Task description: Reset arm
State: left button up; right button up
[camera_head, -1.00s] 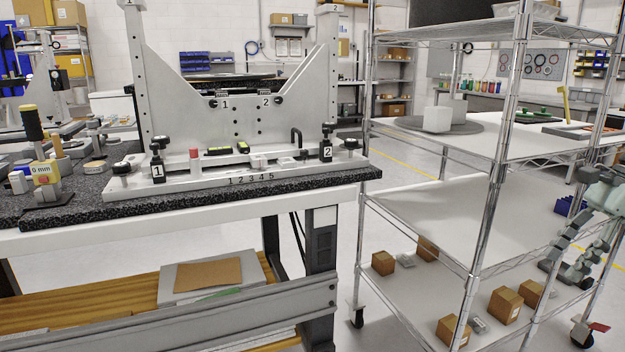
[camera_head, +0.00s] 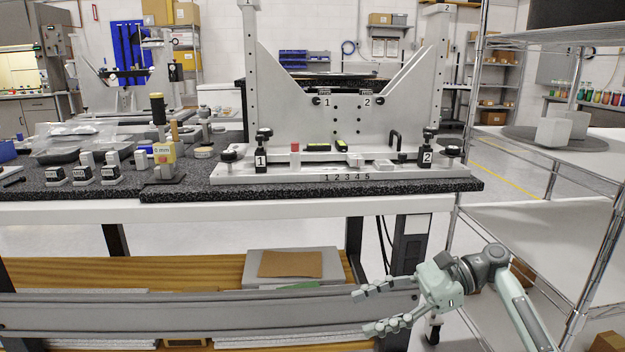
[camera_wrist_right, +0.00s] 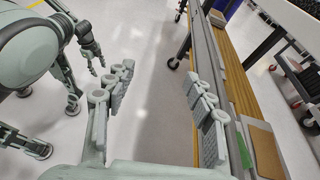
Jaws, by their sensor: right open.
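My right gripper (camera_head: 372,312) is at the lower right of the head view, in front of the table's lower frame and below the tabletop. Its two fingers are spread apart, pointing left, with nothing between them. In the right wrist view its fingers (camera_wrist_right: 165,95) show open over bare floor, beside the table's lower rail. My left gripper does not show in the head view; part of my own body and a hanging gripper show at the left of the wrist view, and I cannot tell its jaws there.
The mirror fixture (camera_head: 345,122) stands on the black granite table (camera_head: 225,190). A wire shelf rack (camera_head: 540,205) with white shelves is close on the right. A lower shelf holds a brown sheet on a grey box (camera_head: 252,280). Small gauges and blocks stand on the table's left.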

jog(key=w+d+f+n+t+h, duration=0.75)
jog(key=w+d+f+h, duration=0.3)
jog(key=w+d, duration=0.4)
jog(key=w+d+r+n+t+h, duration=0.3)
jog(key=d+n+h, duration=0.15)
jog(key=d, duration=0.35)
jog(key=w+d+r+n+t+h, duration=0.25)
jog(key=w+d+r+n, duration=0.2)
jog(key=d, duration=0.25)
jog(key=s+a+f+n+g, duration=0.1)
jog(key=s+a+f+g, duration=0.15)
jog(key=s+f, duration=1)
jog(key=s+a+f+g, duration=0.2)
jog(key=s+a+f, duration=0.2)
jog(key=s+f, duration=0.85)
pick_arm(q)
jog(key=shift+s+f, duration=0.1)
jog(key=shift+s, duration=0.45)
pick_arm(e)
jog(key=s+a+f+g+y, duration=0.1)
jog(key=s+a+f+g, duration=0.1)
jog(key=s+f, duration=0.7)
jog(key=s+a+f+g+y, duration=0.1)
jog(key=s+a+f+g, duration=0.2)
jog(key=s+f, duration=0.6)
jog(key=s+a, duration=0.1)
jog(key=s, duration=0.7)
jog(key=shift+a+f, duration=0.2)
jog(key=shift+f, duration=0.05)
